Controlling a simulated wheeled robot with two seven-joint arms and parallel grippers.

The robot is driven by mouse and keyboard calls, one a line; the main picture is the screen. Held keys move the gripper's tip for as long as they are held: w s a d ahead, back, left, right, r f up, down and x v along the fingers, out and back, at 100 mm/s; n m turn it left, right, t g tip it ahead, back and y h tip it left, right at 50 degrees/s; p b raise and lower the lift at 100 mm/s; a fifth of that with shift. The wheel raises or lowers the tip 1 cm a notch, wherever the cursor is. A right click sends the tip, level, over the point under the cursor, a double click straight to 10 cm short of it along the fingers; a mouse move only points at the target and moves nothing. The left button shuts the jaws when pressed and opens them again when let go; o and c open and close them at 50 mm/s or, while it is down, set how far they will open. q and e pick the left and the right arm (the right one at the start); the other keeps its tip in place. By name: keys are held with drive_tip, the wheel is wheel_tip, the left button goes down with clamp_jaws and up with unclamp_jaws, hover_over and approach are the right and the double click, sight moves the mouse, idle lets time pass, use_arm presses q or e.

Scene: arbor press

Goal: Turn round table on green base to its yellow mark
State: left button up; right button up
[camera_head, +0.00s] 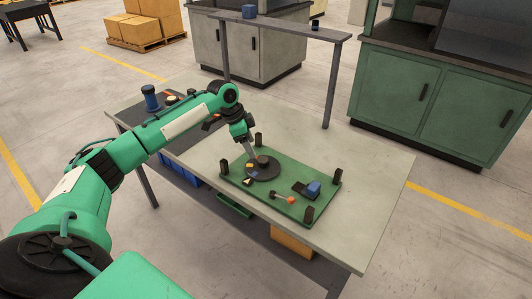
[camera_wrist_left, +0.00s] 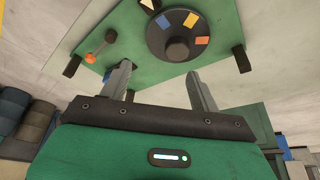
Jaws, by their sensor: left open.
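The dark round table (camera_head: 262,172) lies flat on the left part of the green base (camera_head: 284,208), which rests on the workbench. In the left wrist view the round table (camera_wrist_left: 160,44) has a dark central knob (camera_wrist_left: 177,49) and blue, yellow and orange patches near its rim. A pale pointed mark (camera_wrist_left: 90,57) sits on the green base beside the disc; it also shows in the head view (camera_head: 247,182). My left gripper (camera_wrist_left: 161,80) is open, its fingers apart and pointing toward the disc, with nothing between them. In the head view its tip is close to the knob. My right gripper is not in view.
The base also carries a lever with an orange ball (camera_head: 291,200), a blue block (camera_head: 313,188) on a dark mount, and several black corner posts (camera_head: 309,214). A dark mat with a blue cylinder (camera_head: 151,98) lies at the bench's left. The bench's right side (camera_head: 378,165) is clear.

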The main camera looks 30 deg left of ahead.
use_arm(q)
wheel_tip(320, 180, up, 3)
drive_tip(key=w+a, duration=0.2)
drive_tip(key=a, duration=0.1)
drive_tip(key=p, duration=0.2)
hover_over(262, 159)
drive_tip(key=s+a, duration=0.1)
drive_tip(key=f, duration=0.8)
drive_tip(key=shift+s+a+f, duration=0.1)
drive_tip(key=shift+s+a, duration=0.1)
drive_tip(key=x, duration=0.3)
drive_tip(key=shift+w+f, duration=0.1)
drive_tip(key=shift+f, duration=0.2)
drive_tip(key=shift+w+d+f, duration=0.1)
drive_tip(key=shift+d+f, duration=0.05)
drive_tip(key=shift+f, duration=0.2)
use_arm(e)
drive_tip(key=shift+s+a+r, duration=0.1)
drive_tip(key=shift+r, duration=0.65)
use_arm(q)
drive_tip(key=c, duration=1)
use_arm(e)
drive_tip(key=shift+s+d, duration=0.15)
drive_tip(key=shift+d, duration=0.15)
